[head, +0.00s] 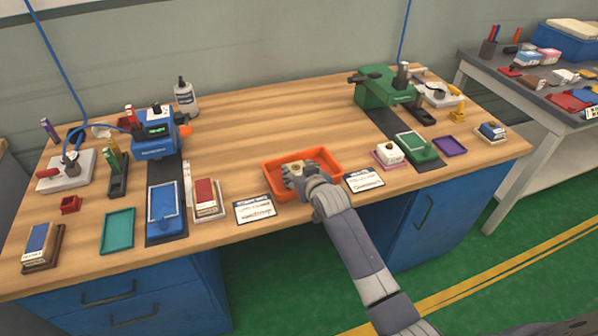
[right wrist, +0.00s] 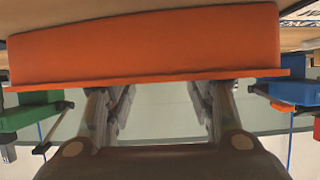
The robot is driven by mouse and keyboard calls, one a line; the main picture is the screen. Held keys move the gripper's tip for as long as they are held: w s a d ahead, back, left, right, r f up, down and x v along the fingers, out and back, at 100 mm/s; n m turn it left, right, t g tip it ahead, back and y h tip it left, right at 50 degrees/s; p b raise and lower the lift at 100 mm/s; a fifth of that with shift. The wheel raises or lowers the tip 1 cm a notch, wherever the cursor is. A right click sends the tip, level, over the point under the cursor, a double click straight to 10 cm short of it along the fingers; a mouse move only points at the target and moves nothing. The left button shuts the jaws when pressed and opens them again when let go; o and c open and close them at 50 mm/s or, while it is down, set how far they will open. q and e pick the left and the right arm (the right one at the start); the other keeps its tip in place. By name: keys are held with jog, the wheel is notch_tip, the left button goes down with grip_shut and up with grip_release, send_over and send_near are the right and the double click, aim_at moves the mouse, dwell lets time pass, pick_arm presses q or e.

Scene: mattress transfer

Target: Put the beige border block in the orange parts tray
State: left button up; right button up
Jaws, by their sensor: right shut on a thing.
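The orange parts tray (head: 330,157) lies near the front middle of the bench. My right gripper (head: 293,174) reaches down into it from the front. It is shut on a small beige thing (head: 296,168), which I take for the beige border block; the fingers hide most of it. I cannot tell whether it touches the tray floor. In the right wrist view the tray's outer wall (right wrist: 150,50) fills the top, and the fingertips are hidden behind its rim. My left gripper is not in view.
White label cards lie left (head: 254,209) and right (head: 363,180) of the tray. A red-topped block (head: 205,194) sits left, and a white block (head: 389,151) right. A blue machine (head: 155,135) and a green machine (head: 384,90) stand behind. The bench behind the tray is clear.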

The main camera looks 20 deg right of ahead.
jog(key=o, duration=1.1)
jog(key=shift+f, duration=0.1)
jog(key=shift+s+r, duration=0.1)
jog(key=shift+r, duration=0.15)
jog(key=v, duration=1.1)
jog(key=shift+s, duration=0.4)
jog(key=shift+r, duration=0.15)
